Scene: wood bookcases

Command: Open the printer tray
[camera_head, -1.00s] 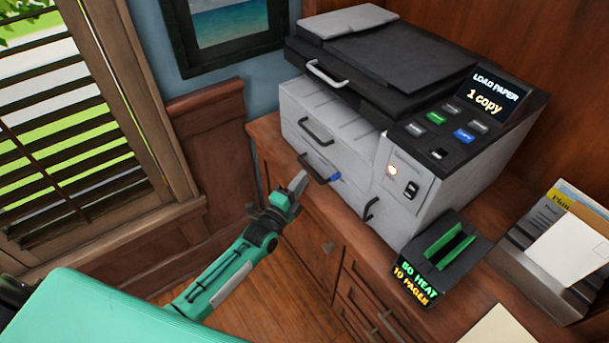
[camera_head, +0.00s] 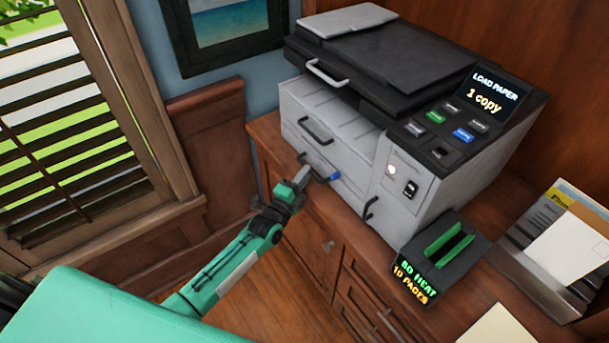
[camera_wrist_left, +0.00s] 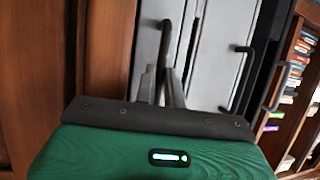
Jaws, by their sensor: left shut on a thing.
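The printer (camera_head: 370,110) is a grey and black machine on the wooden cabinet. Its lower front tray (camera_head: 345,188) sits in line with the front and has a dark bar handle with a blue piece (camera_head: 334,177) at one end. My left gripper (camera_head: 304,174) is at this lower handle (camera_head: 316,163), its fingers shut on it. In the left wrist view, the two fingers (camera_wrist_left: 160,86) close together at the lower end of a dark handle bar (camera_wrist_left: 165,40); the exact contact is partly hidden by the fingers. My right gripper is not in view.
An upper drawer handle (camera_head: 315,131) lies just above the gripped one. A small black box with green fins (camera_head: 440,255) stands at the printer's right front. A paper holder (camera_head: 560,255) is further right. The floor left of the cabinet is clear.

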